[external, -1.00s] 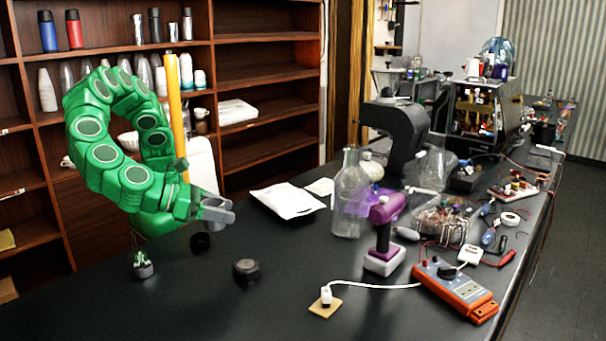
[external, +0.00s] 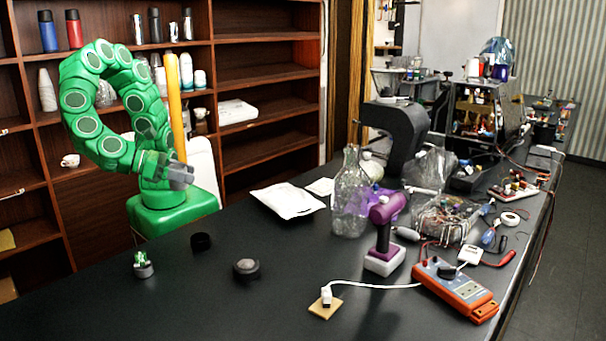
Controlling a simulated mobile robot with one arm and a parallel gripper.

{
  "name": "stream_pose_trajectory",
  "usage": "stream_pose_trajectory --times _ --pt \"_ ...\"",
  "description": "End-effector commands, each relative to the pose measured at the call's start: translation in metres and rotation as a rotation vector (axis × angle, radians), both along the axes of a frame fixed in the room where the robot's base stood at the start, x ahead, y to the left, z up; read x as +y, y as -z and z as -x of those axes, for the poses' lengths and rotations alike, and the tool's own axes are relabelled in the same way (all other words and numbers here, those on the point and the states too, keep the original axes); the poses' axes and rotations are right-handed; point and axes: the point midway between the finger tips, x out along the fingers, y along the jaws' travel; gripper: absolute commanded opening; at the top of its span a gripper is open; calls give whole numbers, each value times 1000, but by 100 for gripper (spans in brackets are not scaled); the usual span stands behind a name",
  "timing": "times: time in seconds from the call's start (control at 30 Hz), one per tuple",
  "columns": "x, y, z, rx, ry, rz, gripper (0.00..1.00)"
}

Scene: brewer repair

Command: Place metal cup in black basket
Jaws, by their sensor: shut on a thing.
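My gripper (external: 181,176) is raised at the left, close in front of the green arm base and above the table's back-left edge. Its grey fingers are shut on a small grey thing that looks like the metal cup; its outline merges with the fingers. Two small round black holders stand on the black table below and to the right of the gripper. One is an open black ring (external: 200,242); the other is a wider black holder (external: 246,270) with a grey rounded top. I cannot tell which is the black basket. The gripper touches neither.
A small grey pot with a green and white top (external: 144,266) stands at the front left. A glass bottle (external: 350,195), a purple tool (external: 384,236) and an orange meter (external: 455,290) stand farther right. The table between the bottle and the black holders is clear.

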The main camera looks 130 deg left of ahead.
Motion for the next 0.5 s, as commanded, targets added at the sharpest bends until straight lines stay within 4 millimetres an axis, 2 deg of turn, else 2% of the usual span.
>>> stream_pose_trajectory --times 0.2,0.5 --pt "18 5 42 1 25 -1 28" --pt "38 12 77 0 54 1 28"
